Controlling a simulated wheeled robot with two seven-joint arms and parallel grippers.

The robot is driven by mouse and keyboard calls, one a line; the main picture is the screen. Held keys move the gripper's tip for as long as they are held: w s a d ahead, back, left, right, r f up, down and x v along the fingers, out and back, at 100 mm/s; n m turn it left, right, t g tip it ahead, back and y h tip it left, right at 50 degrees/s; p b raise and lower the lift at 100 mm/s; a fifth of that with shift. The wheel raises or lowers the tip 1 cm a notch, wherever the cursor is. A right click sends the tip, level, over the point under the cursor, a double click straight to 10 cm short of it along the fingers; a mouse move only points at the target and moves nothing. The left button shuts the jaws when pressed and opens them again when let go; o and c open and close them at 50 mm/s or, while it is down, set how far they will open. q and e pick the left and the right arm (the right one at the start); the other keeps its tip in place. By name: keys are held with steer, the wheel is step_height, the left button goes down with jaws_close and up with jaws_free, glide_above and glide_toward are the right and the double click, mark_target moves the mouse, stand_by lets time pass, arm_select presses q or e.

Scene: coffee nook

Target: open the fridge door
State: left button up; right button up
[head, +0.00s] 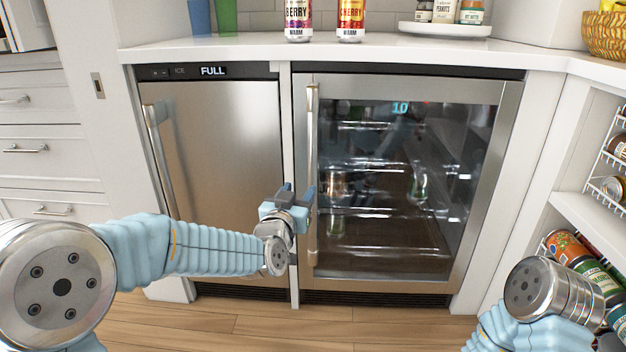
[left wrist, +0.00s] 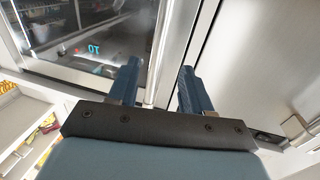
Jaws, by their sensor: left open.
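The fridge door (head: 400,180) is a dark glass panel in a steel frame, and it is shut. Its tall vertical steel handle (head: 312,140) runs down the left side of the door. My left gripper (head: 297,193) is open at the handle, around its middle height. In the left wrist view the handle (left wrist: 163,45) stands between the two blue fingers (left wrist: 160,85) of the open gripper; whether a finger touches it I cannot tell. My right arm shows at the lower right of the head view, but its gripper is out of view.
A steel ice maker (head: 220,140) with its own handle (head: 158,150) stands left of the fridge. The white counter (head: 370,48) above carries cans and a tray (head: 445,29) of jars. An open shelf (head: 595,220) with cans stands at the right. The wood floor (head: 250,325) in front shows clear.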

mark_target(311, 172)
arm_select(q)
steer(key=w, duration=0.4)
steer(key=w+d, duration=0.1)
steer(key=w, duration=0.3)
steer(key=w+d, duration=0.1)
steer(key=w, duration=0.3)
steer(key=shift+w+d+f, duration=0.15)
steer(key=shift+d, duration=0.05)
steer(key=shift+c, duration=0.3)
jaws_close()
